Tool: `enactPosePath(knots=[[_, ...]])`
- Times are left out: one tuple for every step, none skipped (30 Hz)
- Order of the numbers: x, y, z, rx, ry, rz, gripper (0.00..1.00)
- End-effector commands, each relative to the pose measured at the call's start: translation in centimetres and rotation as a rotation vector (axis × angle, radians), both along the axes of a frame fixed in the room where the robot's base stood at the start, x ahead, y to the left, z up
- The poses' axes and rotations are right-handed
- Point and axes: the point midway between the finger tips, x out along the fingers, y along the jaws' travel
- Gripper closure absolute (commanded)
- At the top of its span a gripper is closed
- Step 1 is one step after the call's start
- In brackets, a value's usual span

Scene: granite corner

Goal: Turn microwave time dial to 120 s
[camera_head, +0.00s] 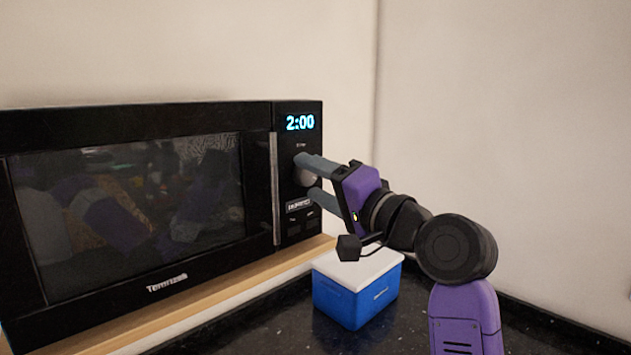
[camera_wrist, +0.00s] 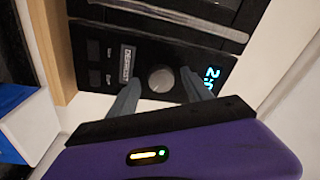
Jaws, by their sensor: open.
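The black microwave (camera_head: 130,115) stands on a wooden shelf, its door shut. Its display (camera_head: 300,122) reads 2:00. The round silver time dial (camera_head: 304,176) is on the control panel below the display, partly hidden by my gripper in the head view. My gripper (camera_head: 308,175) is at the panel with its fingers apart, one above and one below the dial. In the wrist view the dial (camera_wrist: 161,79) shows between the two grey fingers of my gripper (camera_wrist: 160,90), with visible space on both sides. I cannot tell whether a fingertip touches the panel.
A blue box with a white lid (camera_head: 357,290) stands on the dark granite counter below my gripper. The microwave's vertical door handle (camera_head: 275,190) is just left of the panel. The wooden shelf edge (camera_head: 215,280) runs under the microwave. Pale walls meet behind.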

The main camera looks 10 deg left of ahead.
Motion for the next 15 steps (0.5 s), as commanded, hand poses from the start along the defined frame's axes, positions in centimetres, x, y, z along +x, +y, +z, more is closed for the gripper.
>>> enactPosePath(knots=[[0.0,0.0,0.0,0.001,-0.001,0.000,0.42],[-0.1,-0.1,0.0,0.000,-0.002,-0.001,0.42],[-0.2,-0.3,-0.1,0.000,-0.002,-0.001,0.42],[-0.3,-0.4,-0.1,0.001,-0.002,-0.001,0.42],[-0.5,-0.7,-0.2,0.001,-0.001,-0.001,0.42],[-0.8,-1.1,-0.3,0.002,-0.002,-0.002,0.42],[-1.1,-1.4,-0.4,0.001,-0.002,-0.001,0.42],[-1.4,-1.7,-0.5,0.001,-0.002,-0.002,0.42],[-1.9,-2.2,-0.6,0.000,-0.004,-0.003,0.42],[-2.2,-2.7,-0.7,0.001,-0.003,-0.003,0.42],[-2.5,-3.1,-0.7,0.001,-0.003,-0.003,0.42],[-3.0,-3.6,-0.8,0.002,-0.002,-0.003,0.42],[-3.3,-3.9,-0.8,0.001,-0.002,-0.002,0.42],[-3.6,-4.2,-0.9,0.000,-0.003,-0.002,0.42],[-4.0,-4.6,-0.9,0.001,-0.002,-0.001,0.42]])
